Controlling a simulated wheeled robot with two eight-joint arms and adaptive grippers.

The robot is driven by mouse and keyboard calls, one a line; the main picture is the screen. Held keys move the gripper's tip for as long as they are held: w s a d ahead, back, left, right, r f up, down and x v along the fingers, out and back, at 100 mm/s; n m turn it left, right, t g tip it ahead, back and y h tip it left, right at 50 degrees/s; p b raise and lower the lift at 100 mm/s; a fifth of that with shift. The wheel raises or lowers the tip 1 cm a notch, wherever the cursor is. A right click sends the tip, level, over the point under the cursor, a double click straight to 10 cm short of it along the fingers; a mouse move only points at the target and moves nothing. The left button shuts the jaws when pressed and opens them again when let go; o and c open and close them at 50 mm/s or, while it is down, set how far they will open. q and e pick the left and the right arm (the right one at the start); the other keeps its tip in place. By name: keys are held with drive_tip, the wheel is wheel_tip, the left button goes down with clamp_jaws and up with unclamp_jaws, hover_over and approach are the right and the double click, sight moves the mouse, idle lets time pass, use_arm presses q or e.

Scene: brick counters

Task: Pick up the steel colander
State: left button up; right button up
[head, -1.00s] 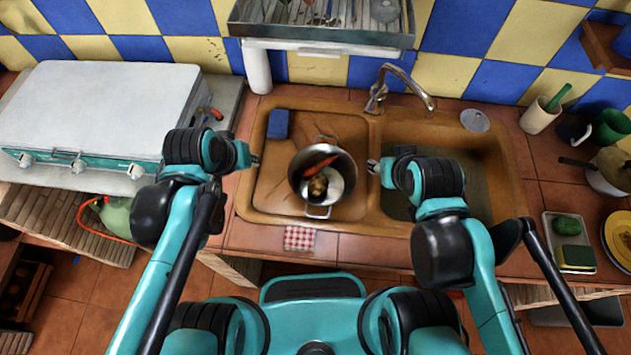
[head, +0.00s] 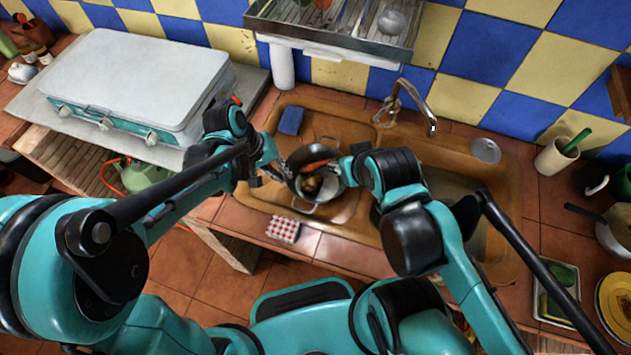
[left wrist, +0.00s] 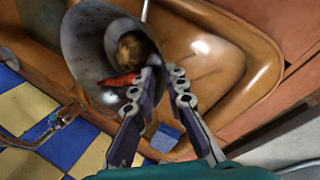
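The steel colander (head: 314,203) is a grey pot-shaped vessel with loop handles, in the left basin of the brown sink. It holds an orange carrot (head: 318,165) and a brown lump (head: 312,184). My left gripper (head: 282,171) is at its left rim. In the left wrist view my left gripper (left wrist: 165,72) is open; one finger overlaps the colander (left wrist: 88,40) and the other is outside it. Contact cannot be told. My right gripper (head: 343,168) is at the colander's right rim; its fingers are mostly hidden by its wrist.
The sink (head: 375,228) has a second basin to the right, with a tap (head: 412,92) behind. A blue sponge (head: 291,120) lies at the back left of the left basin. A checked cloth (head: 283,229) lies on the front edge. A white-lidded stove (head: 140,80) stands left.

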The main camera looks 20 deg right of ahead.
sight(289, 180)
use_arm(q)
drive_tip(key=x, duration=0.1)
drive_tip(key=b+x, duration=0.1)
drive_tip(key=x, duration=0.2)
drive_tip(key=shift+s+a+f+b, duration=0.1)
drive_tip(key=shift+s+b, duration=0.15)
drive_tip(key=shift+b, duration=0.1)
drive_tip(key=shift+f, duration=0.3)
clamp_jaws()
drive_tip(key=shift+r, duration=0.2)
